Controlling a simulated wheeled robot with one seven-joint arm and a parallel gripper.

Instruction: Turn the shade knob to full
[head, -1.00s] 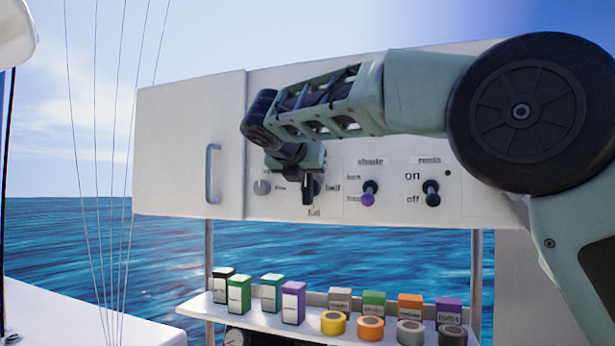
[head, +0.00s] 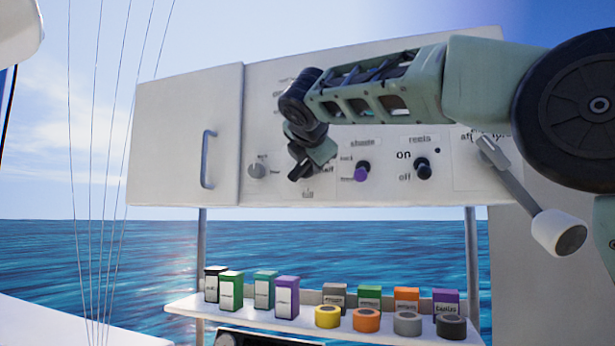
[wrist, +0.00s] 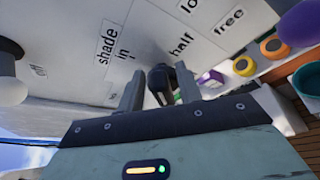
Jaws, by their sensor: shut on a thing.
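The shade knob is a black knob (wrist: 160,73) on the white panel (head: 225,150). In the wrist view it sits between the two fingers of my gripper (wrist: 159,85), which is shut on it. In the head view my gripper (head: 303,172) is tilted against the panel and mostly hides this knob. A full label (head: 308,194) shows just below it, and a partly covered half label is to its right. The exact angle of the knob's pointer cannot be read.
A grey knob (head: 257,170) is left of my gripper. A purple-tipped switch (head: 361,173) and a black reels switch (head: 423,170) are close on the right. A lever with a white handle (head: 552,230) sticks out farther right. A shelf (head: 200,306) below holds boxes and tape rolls.

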